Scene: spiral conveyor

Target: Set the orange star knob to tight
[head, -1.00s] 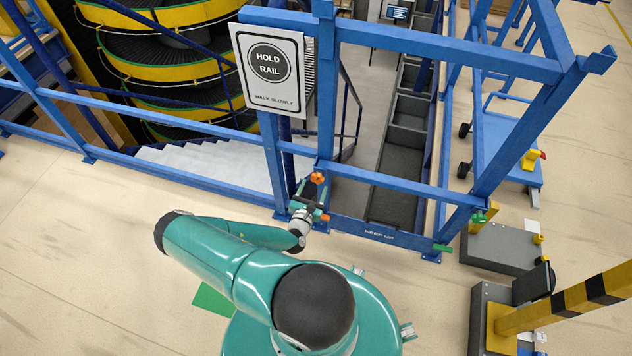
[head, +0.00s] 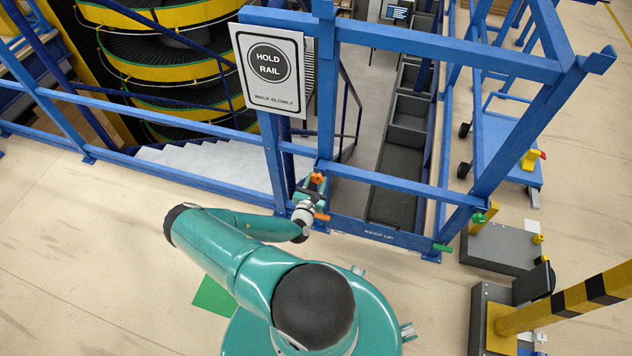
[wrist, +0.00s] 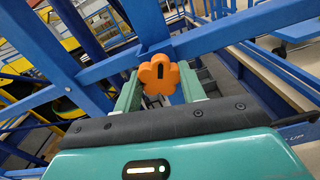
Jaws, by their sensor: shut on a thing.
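The orange star knob (wrist: 154,74) is in the middle of the wrist view, with rounded lobes and a short black mark that stands nearly upright in that picture. It sits at a blue rail. It also shows as a small orange spot in the head view (head: 317,178), on the blue post right of the sign. My gripper (wrist: 160,92) has one green finger on each side of the knob and is shut on it. In the head view my gripper (head: 311,188) is at the post. The fingertip contacts and any tight marking cannot be made out.
An orange handle (head: 321,217) sticks out just below the knob. A green knob (head: 478,217) and green handle (head: 443,248) are on the right post. Blue rails (head: 180,108) and a "HOLD RAIL" sign (head: 270,68) stand close by. Open floor (head: 70,250) lies left.

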